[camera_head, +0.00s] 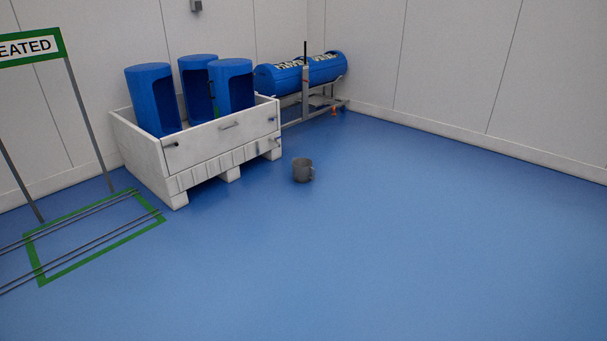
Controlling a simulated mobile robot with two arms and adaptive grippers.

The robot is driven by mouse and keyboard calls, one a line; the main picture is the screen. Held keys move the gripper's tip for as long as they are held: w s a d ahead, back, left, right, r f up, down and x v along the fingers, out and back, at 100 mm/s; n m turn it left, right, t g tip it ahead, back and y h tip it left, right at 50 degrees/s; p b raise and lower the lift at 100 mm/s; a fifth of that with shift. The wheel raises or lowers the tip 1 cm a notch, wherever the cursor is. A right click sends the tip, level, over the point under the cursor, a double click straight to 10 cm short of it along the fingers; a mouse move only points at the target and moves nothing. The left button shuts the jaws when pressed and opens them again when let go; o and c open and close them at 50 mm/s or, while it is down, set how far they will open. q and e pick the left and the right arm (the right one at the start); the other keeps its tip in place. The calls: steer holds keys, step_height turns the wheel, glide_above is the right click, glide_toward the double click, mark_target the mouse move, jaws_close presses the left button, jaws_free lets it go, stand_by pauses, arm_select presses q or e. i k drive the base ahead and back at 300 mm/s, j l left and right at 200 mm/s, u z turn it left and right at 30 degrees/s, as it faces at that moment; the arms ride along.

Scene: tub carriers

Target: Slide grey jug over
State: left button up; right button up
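The grey jug (301,171) stands upright on the blue floor, just right of the front right corner of a white crate. Its handle is on its right side. A gap of floor lies between the jug and the crate. Neither of my grippers is in the head view.
The white crate (218,150) holds three blue tubs (153,98). Behind it a blue cylinder (325,68) lies on a metal stand by the wall. A green floor frame (70,268) with dark rails and a sign (30,48) are at left. Floor at right is clear.

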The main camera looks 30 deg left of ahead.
mark_target(305, 172)
steer(key=i+j+u, duration=0.35)
steer(key=i, duration=0.7)
steer(key=i+u, duration=0.3)
steer(key=i, duration=0.7)
steer(key=i+u, duration=0.1)
steer(key=i, duration=0.45)
steer(key=i+l, duration=0.1)
steer(key=i, duration=0.5)
steer(key=i+l+u, duration=0.15)
steer(key=i, duration=0.4)
steer(key=i+u, duration=0.1)
steer(key=i, duration=0.45)
steer(key=l, duration=0.1)
